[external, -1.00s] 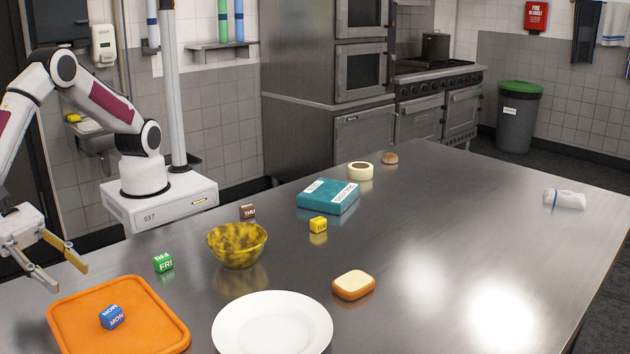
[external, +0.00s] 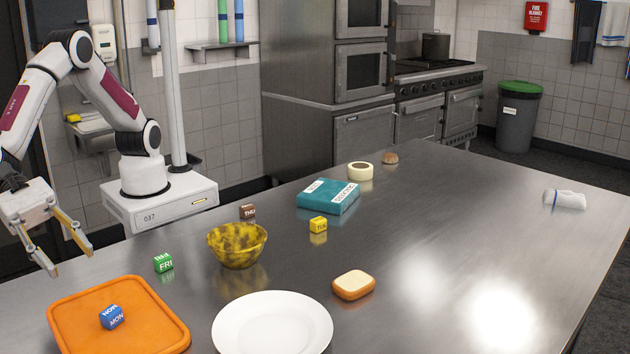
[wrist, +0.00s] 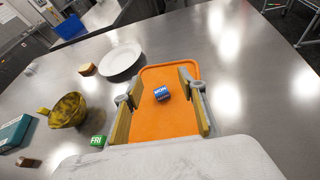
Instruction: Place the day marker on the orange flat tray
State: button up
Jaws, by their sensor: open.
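The orange flat tray (external: 75,318) lies at the near left of the steel table. A blue day marker labelled MON (external: 111,317) rests on it; both also show in the wrist view, the tray (wrist: 150,128) and the blue marker (wrist: 162,93). A green FRI marker (external: 163,263) sits on the table just beyond the tray. A yellow TUE marker (external: 318,225) and a brown THU marker (external: 248,211) stand farther back. My gripper (external: 73,262) is open and empty, above the table's left edge behind the tray, touching no marker.
A yellow mottled bowl (external: 237,246) stands right of the green marker. A white plate (external: 272,325) lies right of the tray, with a bread slice (external: 353,285) beyond. A teal box (external: 328,196) and a round tape-like item (external: 360,171) sit farther back. The table's right side is mostly clear.

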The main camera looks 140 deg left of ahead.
jog(key=w+a+r+m+h, duration=0.1)
jog(key=a+r+m+h, duration=0.1)
jog(key=r+m, duration=0.3)
jog(key=w+a+r+m+h, duration=0.2)
jog(key=r+m+h, duration=0.15)
jog(key=r, duration=0.35)
jog(key=s+a+r+m+g+h, duration=0.1)
jog(key=s+a+r+m+h, duration=0.2)
jog(key=s+a+r+m, duration=0.6)
jog(key=s+a+f+m+g+y, duration=0.2)
jog(key=s+a+f+m, duration=0.3)
jog(key=s+a, duration=0.3)
jog(key=s+a+f+m+g+y, duration=0.1)
jog(key=s+a+f+m+g, duration=0.1)
jog(key=s+a+f+m, duration=0.3)
jog(key=s+a+f+m+g+y, duration=0.2)
jog(key=s+a+f+m, duration=0.3)
jog(key=s+a+m, duration=0.4)
jog(key=s+a, duration=0.2)
jog(key=s, duration=0.4)
jog(key=shift+a+g+y, duration=0.35)
jog(key=shift+g, duration=0.05)
